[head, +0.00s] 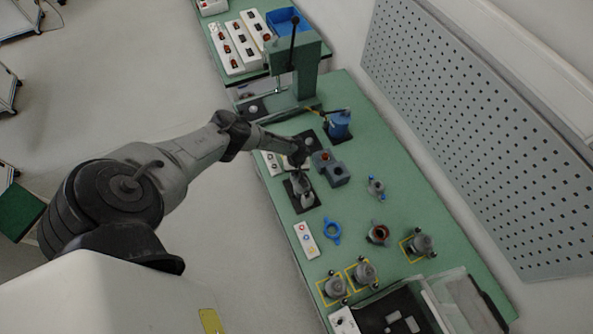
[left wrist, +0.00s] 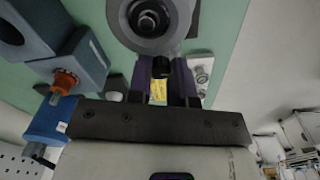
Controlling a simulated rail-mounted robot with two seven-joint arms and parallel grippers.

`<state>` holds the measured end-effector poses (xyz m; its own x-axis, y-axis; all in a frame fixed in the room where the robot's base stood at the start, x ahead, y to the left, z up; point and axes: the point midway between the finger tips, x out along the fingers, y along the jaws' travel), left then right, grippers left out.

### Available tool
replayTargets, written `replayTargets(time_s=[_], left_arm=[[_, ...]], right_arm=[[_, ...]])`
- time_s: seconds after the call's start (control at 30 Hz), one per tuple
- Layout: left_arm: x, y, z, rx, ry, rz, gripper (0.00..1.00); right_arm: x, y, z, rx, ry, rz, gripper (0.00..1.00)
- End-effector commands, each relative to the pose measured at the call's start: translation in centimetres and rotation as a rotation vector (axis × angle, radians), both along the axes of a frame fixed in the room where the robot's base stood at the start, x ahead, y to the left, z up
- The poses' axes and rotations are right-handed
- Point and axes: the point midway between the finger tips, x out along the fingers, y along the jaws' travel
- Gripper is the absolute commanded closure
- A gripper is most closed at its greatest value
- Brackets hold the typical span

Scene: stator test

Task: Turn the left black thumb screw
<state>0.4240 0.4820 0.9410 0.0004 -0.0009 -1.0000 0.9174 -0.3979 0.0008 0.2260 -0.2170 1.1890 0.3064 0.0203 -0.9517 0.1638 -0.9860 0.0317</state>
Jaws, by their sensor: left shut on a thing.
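A round grey stator fixture with a central bolt (left wrist: 148,20) shows at the top of the left wrist view. A small black thumb screw (left wrist: 162,66) sticks out at its edge. My left gripper (left wrist: 162,78) has its two dark fingers on either side of this screw and is shut on it. In the head view my left arm reaches over the green bench, and my left gripper (head: 301,172) is at the grey fixture (head: 305,197) on its black plate. The screw itself is hidden there. My right gripper is not in view.
A grey-blue block (head: 338,175) and a blue cylinder (head: 340,124) stand close behind the fixture. A press (head: 305,70) stands at the far end.

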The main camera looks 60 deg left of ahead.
Motion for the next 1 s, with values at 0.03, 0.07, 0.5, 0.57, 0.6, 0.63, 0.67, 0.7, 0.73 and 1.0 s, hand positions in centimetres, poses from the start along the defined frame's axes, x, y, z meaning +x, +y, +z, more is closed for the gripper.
replayTargets(time_s=[0.03,0.07,0.5,0.57,0.6,0.63,0.67,0.7,0.73,1.0], left_arm=[[-0.12,0.05,-0.21,-0.001,0.001,-0.027,1.0],[-0.11,0.05,-0.19,-0.001,0.001,-0.042,1.0],[-0.02,0.07,-0.01,0.001,0.0,-0.082,0.75],[-0.02,0.07,-0.01,0.001,0.0,-0.082,0.69],[-0.02,0.07,-0.01,0.001,0.0,-0.082,0.65],[-0.02,0.07,-0.01,0.001,0.0,-0.082,0.62],[-0.02,0.07,-0.01,0.001,0.0,-0.082,0.59],[-0.01,0.07,-0.01,0.001,0.0,-0.082,0.55],[-0.01,0.07,-0.01,0.001,0.0,-0.082,0.54],[-0.01,0.08,0.21,0.001,0.0,-0.082,0.54]], right_arm=[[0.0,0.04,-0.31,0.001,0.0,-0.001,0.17],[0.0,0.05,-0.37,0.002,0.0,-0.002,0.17],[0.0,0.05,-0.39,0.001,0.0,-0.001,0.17],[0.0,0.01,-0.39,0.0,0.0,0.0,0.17],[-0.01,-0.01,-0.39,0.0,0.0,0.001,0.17],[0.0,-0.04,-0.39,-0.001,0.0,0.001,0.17],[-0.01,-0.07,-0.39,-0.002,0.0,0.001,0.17],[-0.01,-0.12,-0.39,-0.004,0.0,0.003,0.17],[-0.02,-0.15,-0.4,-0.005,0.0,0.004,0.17],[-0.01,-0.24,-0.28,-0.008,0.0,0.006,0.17]])
